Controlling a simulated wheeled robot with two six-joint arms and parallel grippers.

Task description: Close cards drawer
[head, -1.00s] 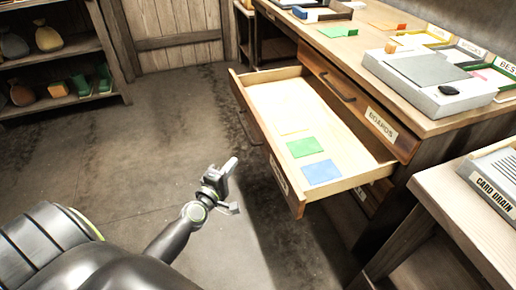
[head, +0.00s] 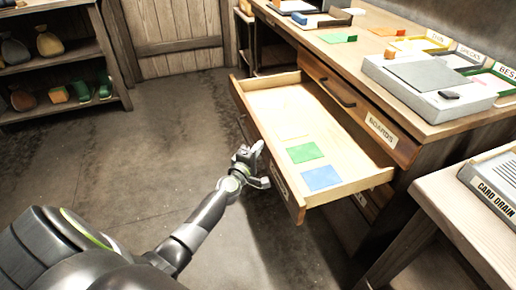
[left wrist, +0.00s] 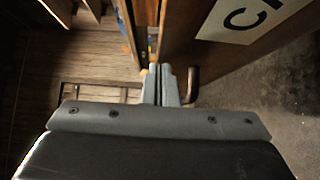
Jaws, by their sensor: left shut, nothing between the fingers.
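The cards drawer (head: 348,188) stands pulled out of the wooden desk. A green card (head: 304,153) and a blue card (head: 321,178) lie in it. My left gripper (head: 261,165) is close to the outside of the drawer's front panel; it is shut and empty. In the left wrist view its fingers (left wrist: 161,84) are together beside a dark drawer handle (left wrist: 191,84), under a white label (left wrist: 245,14) that is partly cut off. I cannot tell whether the fingertips touch the panel or handle. My right gripper is not in view.
The closed boards drawer (head: 345,92) is above, in the desk (head: 455,122). A grey-white box (head: 428,84) and trays sit on the desktop. A side table (head: 425,188) holds a card drain box (head: 494,184). The floor (head: 150,140) left of the drawer is clear.

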